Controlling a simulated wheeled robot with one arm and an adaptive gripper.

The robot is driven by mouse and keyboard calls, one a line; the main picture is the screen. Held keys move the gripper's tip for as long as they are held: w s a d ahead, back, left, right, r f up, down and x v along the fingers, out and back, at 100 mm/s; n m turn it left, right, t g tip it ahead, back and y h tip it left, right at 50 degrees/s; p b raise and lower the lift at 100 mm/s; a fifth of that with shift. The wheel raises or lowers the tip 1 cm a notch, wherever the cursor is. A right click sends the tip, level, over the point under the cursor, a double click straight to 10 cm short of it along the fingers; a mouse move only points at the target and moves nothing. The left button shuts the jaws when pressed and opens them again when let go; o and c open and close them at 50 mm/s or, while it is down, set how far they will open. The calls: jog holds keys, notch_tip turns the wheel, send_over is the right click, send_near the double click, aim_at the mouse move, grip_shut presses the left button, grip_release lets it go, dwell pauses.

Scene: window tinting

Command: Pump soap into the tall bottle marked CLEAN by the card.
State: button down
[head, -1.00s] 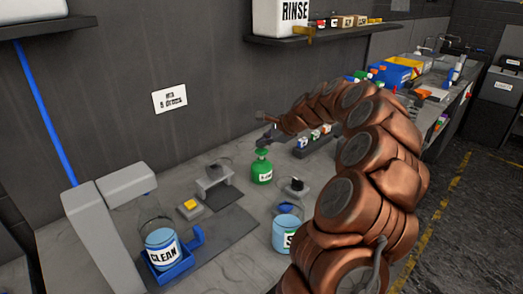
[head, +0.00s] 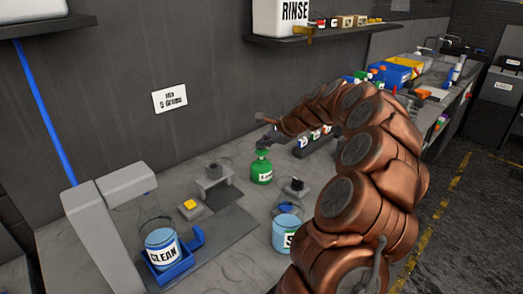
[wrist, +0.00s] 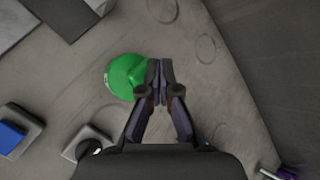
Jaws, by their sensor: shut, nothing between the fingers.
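The bottle marked CLEAN (head: 162,251) holds blue liquid and stands upright in a blue holder (head: 178,272) at the front left of the bench. The card (head: 169,99) is on the wall; its small print is hard to read. A green labelled bottle (head: 261,169) with a pump-like top stands mid-bench; it also shows from above in the wrist view (wrist: 120,80). My gripper (wrist: 159,68) is shut and empty, its fingertips over the right side of the green bottle's top. In the head view my gripper (head: 265,147) is at the top of that bottle. I cannot tell whether it touches.
A second container with blue liquid (head: 284,235) stands right of centre, beside my arm. A yellow button block (head: 190,206) and a grey stand (head: 214,181) are on the bench. A RINSE container (head: 281,17) sits on the wall shelf.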

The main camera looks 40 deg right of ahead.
jog(key=shift+f, duration=0.65)
dwell(0.6)
dwell(0.3)
jog(key=shift+r+p, duration=0.65)
jog(key=shift+r, duration=0.7)
jog(key=shift+r+p, duration=1.55)
jog(key=shift+r, duration=1)
